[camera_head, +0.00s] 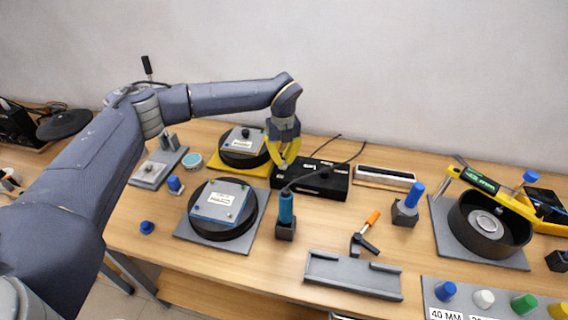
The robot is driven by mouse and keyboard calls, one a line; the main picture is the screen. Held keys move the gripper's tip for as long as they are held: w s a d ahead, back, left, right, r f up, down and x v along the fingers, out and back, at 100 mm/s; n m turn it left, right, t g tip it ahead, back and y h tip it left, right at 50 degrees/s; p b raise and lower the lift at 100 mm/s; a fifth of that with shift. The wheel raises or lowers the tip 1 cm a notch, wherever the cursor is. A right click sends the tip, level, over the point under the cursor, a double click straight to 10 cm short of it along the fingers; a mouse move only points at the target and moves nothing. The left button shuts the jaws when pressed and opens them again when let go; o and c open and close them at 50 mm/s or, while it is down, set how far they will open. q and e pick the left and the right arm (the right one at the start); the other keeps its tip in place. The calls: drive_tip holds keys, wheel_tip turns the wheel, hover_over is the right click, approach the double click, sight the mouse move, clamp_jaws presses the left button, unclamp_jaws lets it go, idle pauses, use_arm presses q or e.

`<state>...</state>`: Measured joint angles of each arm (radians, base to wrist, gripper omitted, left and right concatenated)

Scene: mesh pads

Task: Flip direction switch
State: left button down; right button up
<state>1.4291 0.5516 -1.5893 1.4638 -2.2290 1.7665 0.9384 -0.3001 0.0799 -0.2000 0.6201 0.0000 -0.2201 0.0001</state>
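A low black control box (325,184) with small white labels and dark knobs stands near the back of the table, with cables leaving its rear. My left gripper (281,167) reaches in from the left and points down at the box's left end. Its yellow fingers converge and their tips look together, with nothing visible held between them. The direction switch is too small to make out, and the fingertips cover part of that end. Whether the tips touch the box, I cannot tell. My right gripper is out of view.
A yellow-based round pad unit (258,170) sits close left of the box, and a grey-based one (210,240) in front. A blue-handled tool (286,208) stands upright in a holder before the box. A white-topped tray (385,176) lies to its right.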

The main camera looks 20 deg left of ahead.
sight(283, 166)
use_arm(q)
drive_tip(key=shift+r, duration=2.05)
